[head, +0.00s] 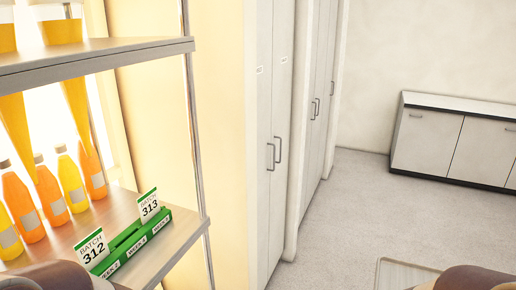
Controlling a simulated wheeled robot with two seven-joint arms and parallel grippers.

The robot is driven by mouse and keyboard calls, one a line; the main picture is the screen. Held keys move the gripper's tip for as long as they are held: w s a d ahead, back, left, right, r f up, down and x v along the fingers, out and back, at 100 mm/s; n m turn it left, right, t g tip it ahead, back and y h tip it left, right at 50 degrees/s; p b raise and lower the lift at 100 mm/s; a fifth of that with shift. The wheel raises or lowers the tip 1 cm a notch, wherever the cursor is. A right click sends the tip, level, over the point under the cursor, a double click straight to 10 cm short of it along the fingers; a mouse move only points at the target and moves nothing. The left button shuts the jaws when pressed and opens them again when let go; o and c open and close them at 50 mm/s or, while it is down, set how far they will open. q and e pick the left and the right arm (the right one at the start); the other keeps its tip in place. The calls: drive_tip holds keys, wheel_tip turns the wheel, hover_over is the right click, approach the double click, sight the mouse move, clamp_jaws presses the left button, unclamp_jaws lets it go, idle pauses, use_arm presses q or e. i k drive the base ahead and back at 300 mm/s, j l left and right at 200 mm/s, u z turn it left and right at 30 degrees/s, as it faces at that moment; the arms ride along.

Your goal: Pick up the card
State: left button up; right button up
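Two white cards with green tops stand upright in a green holder (147,236) on the lower shelf board at the left. The nearer card (93,249) reads BATCH 312. The farther card (149,206) reads BATCH 313. The holder has small week labels along its front edge, and the gap between the two cards is empty. Neither of my grippers is in view. Rounded brown parts at the bottom left and bottom right corners look like my arms. The one at the left hides the near end of the holder.
Orange and yellow bottles (48,195) stand behind the holder on the lower shelf board (181,232). An upper shelf board (95,57) and a metal post (195,130) bound the space. Tall cabinets (270,90) and a low cabinet (455,143) stand beyond. The floor between is mostly open.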

sight(94, 249)
drive_tip(key=k+u, duration=0.1)
drive_tip(key=u, duration=1.15)
